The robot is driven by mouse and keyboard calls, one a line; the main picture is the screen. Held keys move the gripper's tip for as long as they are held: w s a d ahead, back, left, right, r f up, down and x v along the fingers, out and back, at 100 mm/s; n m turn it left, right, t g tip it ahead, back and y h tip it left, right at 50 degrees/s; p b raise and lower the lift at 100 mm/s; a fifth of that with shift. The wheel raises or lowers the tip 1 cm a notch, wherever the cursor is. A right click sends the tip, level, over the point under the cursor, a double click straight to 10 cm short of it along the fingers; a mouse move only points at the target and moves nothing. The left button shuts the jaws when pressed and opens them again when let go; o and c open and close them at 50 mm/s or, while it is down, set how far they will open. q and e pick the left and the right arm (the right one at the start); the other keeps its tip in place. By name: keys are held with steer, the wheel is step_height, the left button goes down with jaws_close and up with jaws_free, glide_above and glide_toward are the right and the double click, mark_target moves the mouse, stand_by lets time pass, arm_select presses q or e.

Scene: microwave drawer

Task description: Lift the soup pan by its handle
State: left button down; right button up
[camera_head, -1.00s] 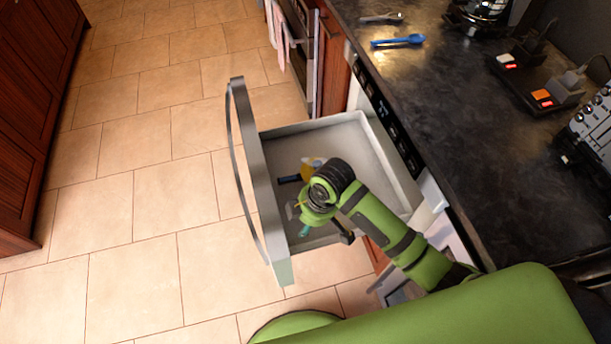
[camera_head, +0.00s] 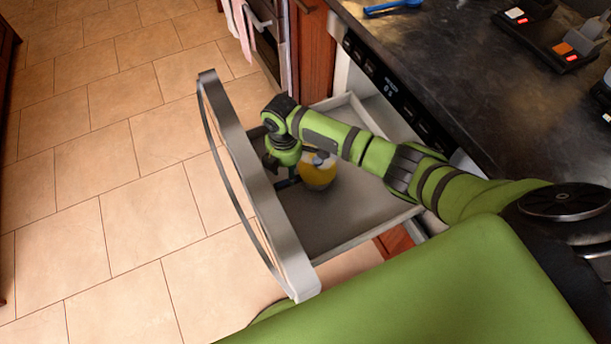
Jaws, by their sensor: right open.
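The soup pan (camera_head: 318,175) lies inside the open drawer, with a yellow round body partly hidden by my right arm. My right gripper (camera_head: 272,163) reaches down into the drawer beside the handle, close to the front panel. It is open, and its fingertips are partly hidden by the wrist; I cannot tell whether they touch the handle. My left gripper is not in view.
The grey drawer (camera_head: 352,238) is pulled out, its tall front panel (camera_head: 238,150) just left of my gripper. The dark counter (camera_head: 440,75) stands at right, with a blue utensil (camera_head: 393,6) on it. Tiled floor (camera_head: 110,210) is clear at left.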

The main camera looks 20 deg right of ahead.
steer(key=f, duration=0.3)
steer(key=shift+s+d, duration=0.2)
steer(key=shift+w+f, duration=0.1)
steer(key=shift+f, duration=0.5)
jaws_close()
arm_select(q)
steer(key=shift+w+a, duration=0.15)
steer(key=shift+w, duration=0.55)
arm_select(e)
steer(key=shift+r, duration=0.1)
